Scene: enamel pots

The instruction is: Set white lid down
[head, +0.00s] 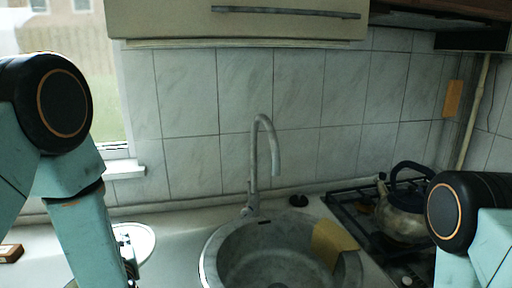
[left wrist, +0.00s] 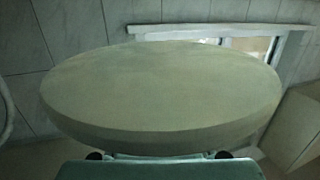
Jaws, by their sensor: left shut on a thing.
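The white lid (head: 143,246) is a round pale disc beside my left forearm in the head view, left of the sink, and part of it is hidden behind the arm. My left gripper (head: 130,264) is shut on it. In the left wrist view the lid (left wrist: 165,92) fills most of the picture, its near edge against my left gripper (left wrist: 158,156). I cannot tell whether the lid touches the counter. My right gripper is out of view; only part of my right arm shows.
The sink (head: 212,262) with its tap (head: 254,165) is right of the lid, with a yellow cloth (head: 333,240) on its rim. A kettle (head: 403,216) stands on the stove (head: 350,212). A small brown box (head: 10,253) lies at far left. Some counter (head: 45,262) is clear.

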